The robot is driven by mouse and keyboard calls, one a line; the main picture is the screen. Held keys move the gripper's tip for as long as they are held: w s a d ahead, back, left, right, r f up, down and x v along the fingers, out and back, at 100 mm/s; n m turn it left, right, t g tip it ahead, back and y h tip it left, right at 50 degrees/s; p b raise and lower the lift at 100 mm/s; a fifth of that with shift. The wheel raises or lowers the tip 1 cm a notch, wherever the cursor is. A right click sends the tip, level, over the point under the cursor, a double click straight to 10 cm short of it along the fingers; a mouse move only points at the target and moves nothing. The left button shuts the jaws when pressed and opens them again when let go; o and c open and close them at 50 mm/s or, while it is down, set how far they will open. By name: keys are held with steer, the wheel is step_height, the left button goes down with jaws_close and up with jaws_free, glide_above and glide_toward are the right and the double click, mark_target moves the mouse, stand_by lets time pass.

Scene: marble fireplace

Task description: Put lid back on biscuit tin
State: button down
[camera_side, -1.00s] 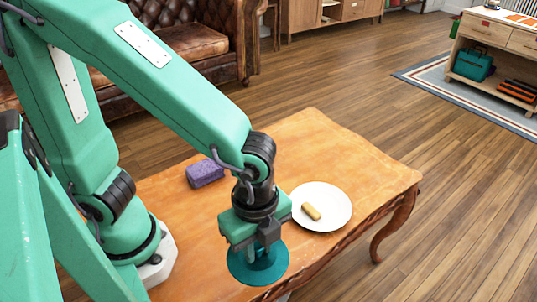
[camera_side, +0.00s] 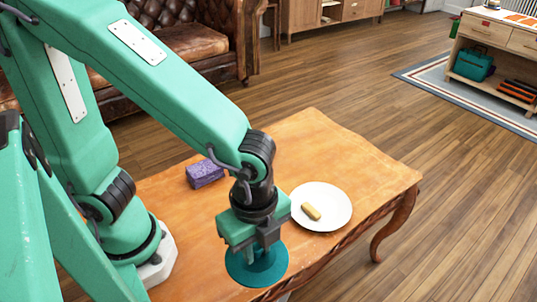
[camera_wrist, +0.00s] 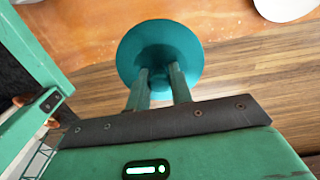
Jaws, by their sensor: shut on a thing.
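A round teal lid (camera_side: 266,276) hangs under my gripper (camera_side: 258,246) at the front edge of the wooden table. In the wrist view the lid (camera_wrist: 160,36) shows as a round disc, with a small knob between my two fingers (camera_wrist: 158,80). My gripper is shut on that knob. The table surface and the floor past its edge show around the lid. I cannot make out the biscuit tin in either view. Whether anything is under the lid is hidden.
A white plate (camera_side: 338,200) with a tan biscuit-like stick (camera_side: 311,211) lies right of my gripper on the wooden table (camera_side: 330,150). A purple sponge-like block (camera_side: 205,174) lies further back left.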

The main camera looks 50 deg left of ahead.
steer(key=w+a+r+n, duration=0.2)
steer(key=w+a+n, duration=0.95)
steer(key=w, duration=0.55)
steer(key=w+a+n, duration=0.2)
steer(key=a+n, duration=0.1)
steer(key=a, duration=0.8)
steer(key=w+a+n, duration=0.3)
steer(key=a, duration=0.8)
steer(key=shift+a+r, duration=0.25)
steer(key=shift+f, duration=0.15)
steer(key=shift+f, duration=3.05)
steer(key=shift+f, duration=0.15)
